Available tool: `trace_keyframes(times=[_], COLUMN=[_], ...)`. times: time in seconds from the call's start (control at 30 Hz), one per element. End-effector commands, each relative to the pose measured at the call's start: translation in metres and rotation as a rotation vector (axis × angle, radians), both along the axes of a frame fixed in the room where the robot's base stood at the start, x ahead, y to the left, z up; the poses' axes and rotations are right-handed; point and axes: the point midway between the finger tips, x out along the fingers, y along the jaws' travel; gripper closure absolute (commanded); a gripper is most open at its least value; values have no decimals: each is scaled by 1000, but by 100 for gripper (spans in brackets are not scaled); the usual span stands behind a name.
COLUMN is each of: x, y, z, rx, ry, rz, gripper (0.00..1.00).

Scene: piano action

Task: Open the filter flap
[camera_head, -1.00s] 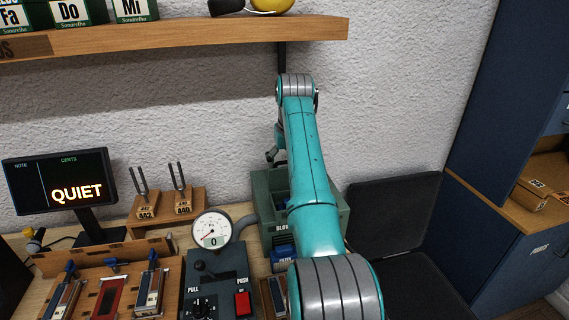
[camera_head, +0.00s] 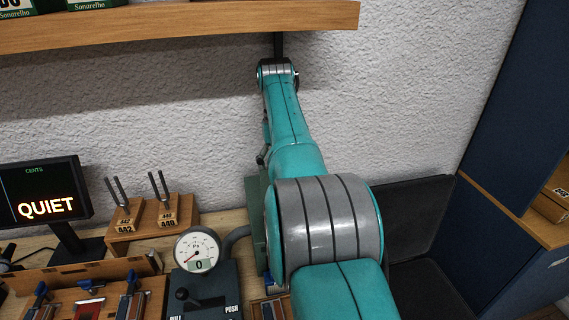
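My teal arm reaches away from me over the right part of the bench, toward the wall. A green box (camera_head: 254,205), the blower housing, stands behind the arm; only a narrow strip of its left side shows. The filter flap is hidden behind my arm. My gripper is not clearly visible; the far end of the arm is near the wall, under the shelf, and a small grey part hangs by its left side.
A pressure gauge (camera_head: 197,250) reading 0 stands on a dark control box (camera_head: 205,292). Left are tuning forks on a wooden stand (camera_head: 150,220) and a display reading QUIET (camera_head: 45,195). A wooden shelf (camera_head: 180,30) overhangs. A dark chair (camera_head: 425,225) and blue cabinet (camera_head: 520,150) stand right.

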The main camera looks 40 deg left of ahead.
Motion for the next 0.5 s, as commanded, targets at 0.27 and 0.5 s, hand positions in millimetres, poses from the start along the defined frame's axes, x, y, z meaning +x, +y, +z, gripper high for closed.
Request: trace_keyframes(times=[0.27, 0.5], x=[0, 0], y=[-3, -3], z=[-4, -4], rx=[-10, -10], ry=[4, 4], rz=[-5, -4], gripper=[83, 10])
